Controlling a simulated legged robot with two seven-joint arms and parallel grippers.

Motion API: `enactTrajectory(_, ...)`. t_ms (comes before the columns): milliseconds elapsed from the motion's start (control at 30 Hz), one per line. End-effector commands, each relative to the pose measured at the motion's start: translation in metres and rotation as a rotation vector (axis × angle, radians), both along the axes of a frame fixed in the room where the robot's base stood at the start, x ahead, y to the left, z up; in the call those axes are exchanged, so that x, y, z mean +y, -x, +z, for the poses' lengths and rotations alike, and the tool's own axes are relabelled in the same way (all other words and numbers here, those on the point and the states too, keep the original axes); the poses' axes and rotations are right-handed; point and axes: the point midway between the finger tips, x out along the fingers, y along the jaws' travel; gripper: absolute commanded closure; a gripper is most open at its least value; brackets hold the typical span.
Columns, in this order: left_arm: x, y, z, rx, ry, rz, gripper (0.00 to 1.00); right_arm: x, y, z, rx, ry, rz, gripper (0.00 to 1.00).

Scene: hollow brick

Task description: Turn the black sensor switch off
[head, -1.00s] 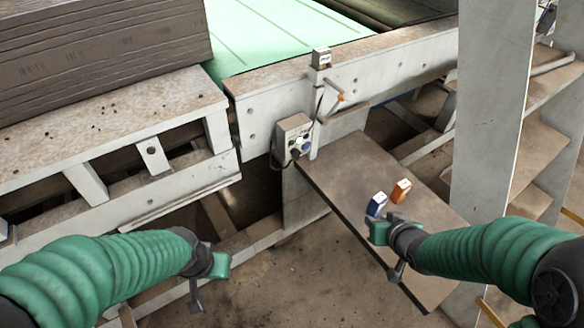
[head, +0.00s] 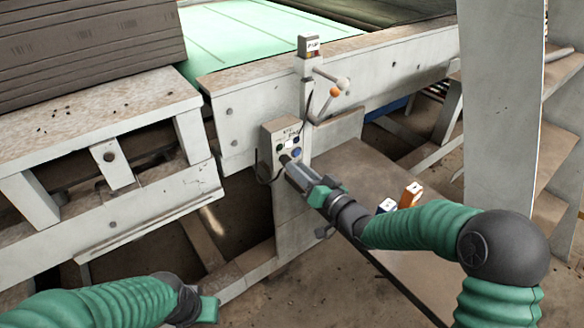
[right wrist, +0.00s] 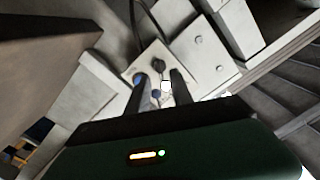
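A small grey control box (head: 268,138) is fixed to the white frame. In the right wrist view its panel (right wrist: 134,68) carries a black knob (right wrist: 159,64), which looks like the black sensor switch, plus blue and white controls. My right gripper (head: 287,163) points at the lower part of the box, covering the knob in the head view. In the right wrist view its two fingers (right wrist: 160,80) are apart, the knob just beyond and between their tips; contact cannot be told. My left gripper (head: 207,306) is low at the left, away from the box; its fingers are unclear.
A white post (head: 500,100) stands at right.

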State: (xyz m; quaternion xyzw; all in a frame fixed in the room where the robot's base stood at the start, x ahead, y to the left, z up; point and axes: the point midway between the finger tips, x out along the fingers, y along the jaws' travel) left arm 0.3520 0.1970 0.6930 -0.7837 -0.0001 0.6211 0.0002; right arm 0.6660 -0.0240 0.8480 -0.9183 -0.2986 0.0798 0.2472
Motion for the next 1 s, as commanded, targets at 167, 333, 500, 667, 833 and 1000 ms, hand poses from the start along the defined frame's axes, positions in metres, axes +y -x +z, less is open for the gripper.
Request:
enactTrajectory(167,0.000,0.000,-0.007,0.000,0.000,0.000,0.64,0.018,-0.022,-0.001,-0.001,0.001,0.002,0.73)
enactTrajectory(333,0.000,0.000,-0.007,0.000,0.000,0.000,0.64,0.021,-0.028,0.000,0.000,0.001,0.001,0.73)
enactTrajectory(500,0.000,0.000,-0.007,0.000,0.000,0.000,0.64,0.021,-0.028,0.000,0.001,0.002,0.000,0.73)
enactTrajectory(667,0.000,0.000,-0.007,0.000,0.000,0.000,0.64,0.021,-0.028,0.000,0.001,0.002,0.000,0.94)
enactTrajectory(833,0.000,0.000,-0.007,0.000,0.000,0.000,0.64,0.020,-0.028,0.000,0.001,0.002,0.000,1.00)
enactTrajectory(1000,0.000,0.000,-0.007,0.000,0.000,0.000,0.64,0.020,-0.028,0.000,0.001,0.002,-0.001,1.00)
